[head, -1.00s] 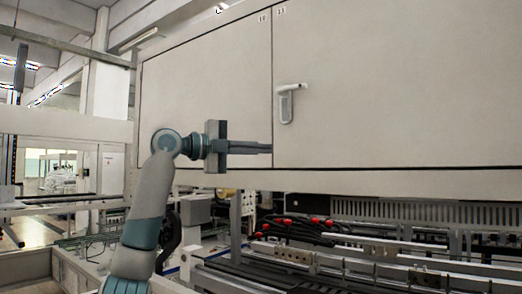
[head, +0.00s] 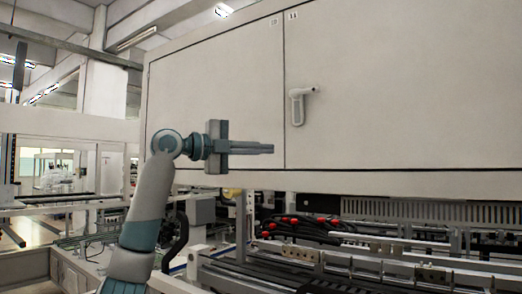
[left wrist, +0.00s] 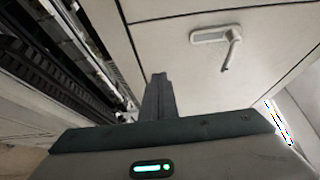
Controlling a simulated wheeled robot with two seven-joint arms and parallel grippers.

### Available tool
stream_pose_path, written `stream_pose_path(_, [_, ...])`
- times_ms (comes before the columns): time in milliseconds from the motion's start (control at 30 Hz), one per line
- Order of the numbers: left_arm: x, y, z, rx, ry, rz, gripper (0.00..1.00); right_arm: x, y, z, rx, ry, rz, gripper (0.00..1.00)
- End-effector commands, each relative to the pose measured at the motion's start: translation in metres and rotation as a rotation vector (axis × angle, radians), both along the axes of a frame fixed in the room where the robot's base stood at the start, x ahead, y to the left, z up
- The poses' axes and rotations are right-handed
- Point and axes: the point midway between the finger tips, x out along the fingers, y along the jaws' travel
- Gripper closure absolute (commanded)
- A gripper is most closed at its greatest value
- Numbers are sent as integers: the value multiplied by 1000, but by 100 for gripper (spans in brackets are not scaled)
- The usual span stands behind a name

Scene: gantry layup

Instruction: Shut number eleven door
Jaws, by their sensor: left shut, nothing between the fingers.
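The number eleven door (head: 400,100) is the wide pale panel right of the vertical seam in the head view, with a small number label at its top left corner. It looks about flush with the panel to its left. Its light handle (head: 298,105) sits near the seam, with a lever at the top. The handle also shows in the left wrist view (left wrist: 216,34), its lever angled off the plate. My left gripper (head: 271,148) is shut and empty, pointing right, below and left of the handle and just left of the seam. Its fingers also show in the left wrist view (left wrist: 158,97).
A matching pale panel (head: 215,90) with its own label lies left of the seam. Below the cabinet is a machine bed with rails (head: 330,255) and dark cables with red ends (head: 300,225). Open room with frames lies at far left.

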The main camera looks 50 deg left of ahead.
Motion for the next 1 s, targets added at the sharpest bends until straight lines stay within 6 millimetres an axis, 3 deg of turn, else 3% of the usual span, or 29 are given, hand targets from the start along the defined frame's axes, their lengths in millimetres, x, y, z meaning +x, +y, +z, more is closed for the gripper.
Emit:
stream_pose_path(633, [-38, 69, 0, -2, 0, 1, 100, 6, -12, -16, -11, -7, 4, 100])
stream_pose_path(1000, [-44, 79, -1, 0, 1, -1, 100, 5, -6, -16, -6, -6, 1, 100])
